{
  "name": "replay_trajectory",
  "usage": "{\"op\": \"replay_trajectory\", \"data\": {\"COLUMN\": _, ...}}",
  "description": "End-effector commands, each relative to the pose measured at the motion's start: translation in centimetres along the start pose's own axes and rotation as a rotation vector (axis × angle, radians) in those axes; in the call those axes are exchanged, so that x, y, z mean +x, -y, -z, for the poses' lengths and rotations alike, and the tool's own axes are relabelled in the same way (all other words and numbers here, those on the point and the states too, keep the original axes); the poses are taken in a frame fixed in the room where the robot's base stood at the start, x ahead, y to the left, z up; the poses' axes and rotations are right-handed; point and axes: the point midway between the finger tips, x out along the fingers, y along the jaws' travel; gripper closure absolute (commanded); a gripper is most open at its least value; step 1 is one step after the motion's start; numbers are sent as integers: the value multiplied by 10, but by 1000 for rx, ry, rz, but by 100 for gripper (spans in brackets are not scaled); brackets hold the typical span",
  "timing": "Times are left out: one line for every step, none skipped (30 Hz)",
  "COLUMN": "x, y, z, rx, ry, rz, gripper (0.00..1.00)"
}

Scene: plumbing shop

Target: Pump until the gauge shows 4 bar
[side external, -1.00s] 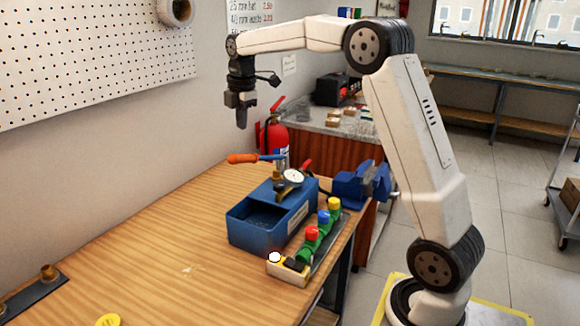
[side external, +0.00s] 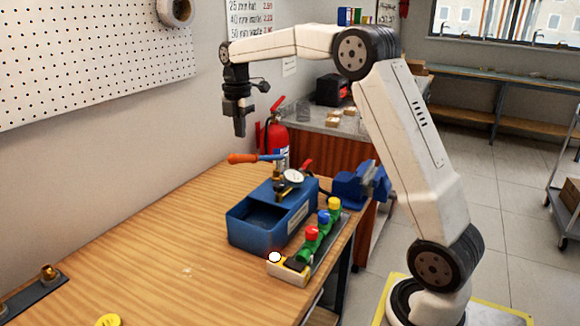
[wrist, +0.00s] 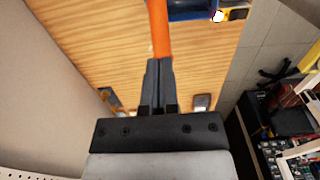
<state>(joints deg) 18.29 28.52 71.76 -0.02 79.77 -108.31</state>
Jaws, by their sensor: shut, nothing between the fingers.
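The test pump is a blue open-topped box (side external: 262,222) on the wooden bench. Its lever has an orange grip (side external: 243,158) pointing left and looks close to level. The round white gauge (side external: 293,176) sits on top of the pump; its reading is too small to tell. My gripper (side external: 239,134) is shut and empty, pointing down above the orange grip with a gap in the side view. In the wrist view, the orange grip (wrist: 159,28) runs up from beyond my closed fingertips (wrist: 158,62). Part of the blue box (wrist: 190,10) shows at the top edge.
A row of coloured knobs (side external: 312,233) stands right of the pump. A blue vise (side external: 358,183) is at the bench's right edge, and a red fire extinguisher (side external: 276,138) stands behind. The pegboard wall (side external: 95,60) is on the left. The front-left bench is mostly clear.

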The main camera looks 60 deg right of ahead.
Motion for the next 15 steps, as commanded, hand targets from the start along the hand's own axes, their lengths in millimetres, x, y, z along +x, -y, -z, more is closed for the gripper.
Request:
{"op": "replay_trajectory", "data": {"x": 4, "y": 0, "z": 0, "rx": 0, "ry": 0, "rz": 1, "gripper": 100}}
{"op": "replay_trajectory", "data": {"x": 6, "y": 0, "z": 0, "rx": 0, "ry": 0, "rz": 0, "gripper": 100}}
{"op": "replay_trajectory", "data": {"x": 9, "y": 0, "z": 0, "rx": 0, "ry": 0, "rz": 1, "gripper": 100}}
{"op": "replay_trajectory", "data": {"x": 11, "y": 0, "z": 0, "rx": 1, "ry": 0, "rz": 1, "gripper": 100}}
{"op": "replay_trajectory", "data": {"x": 13, "y": 0, "z": 0, "rx": 1, "ry": 0, "rz": 1, "gripper": 100}}
{"op": "replay_trajectory", "data": {"x": 15, "y": 0, "z": 0, "rx": 1, "ry": 0, "rz": 0, "gripper": 100}}
{"op": "replay_trajectory", "data": {"x": 17, "y": 0, "z": 0, "rx": 1, "ry": 0, "rz": 0, "gripper": 100}}
{"op": "replay_trajectory", "data": {"x": 18, "y": 0, "z": 0, "rx": 1, "ry": 1, "rz": -1, "gripper": 100}}
{"op": "replay_trajectory", "data": {"x": 20, "y": 0, "z": 0, "rx": 1, "ry": 1, "rz": -1, "gripper": 100}}
{"op": "replay_trajectory", "data": {"x": 21, "y": 0, "z": 0, "rx": 1, "ry": 0, "rz": 0, "gripper": 100}}
{"op": "replay_trajectory", "data": {"x": 22, "y": 0, "z": 0, "rx": 1, "ry": 0, "rz": 0, "gripper": 100}}
{"op": "replay_trajectory", "data": {"x": 23, "y": 0, "z": 0, "rx": 1, "ry": 0, "rz": 0, "gripper": 100}}
{"op": "replay_trajectory", "data": {"x": 24, "y": 0, "z": 0, "rx": 1, "ry": 0, "rz": 0, "gripper": 100}}
{"op": "replay_trajectory", "data": {"x": 24, "y": 0, "z": 0, "rx": 1, "ry": 1, "rz": 0, "gripper": 100}}
{"op": "replay_trajectory", "data": {"x": 25, "y": 0, "z": 0, "rx": 1, "ry": 1, "rz": -1, "gripper": 100}}
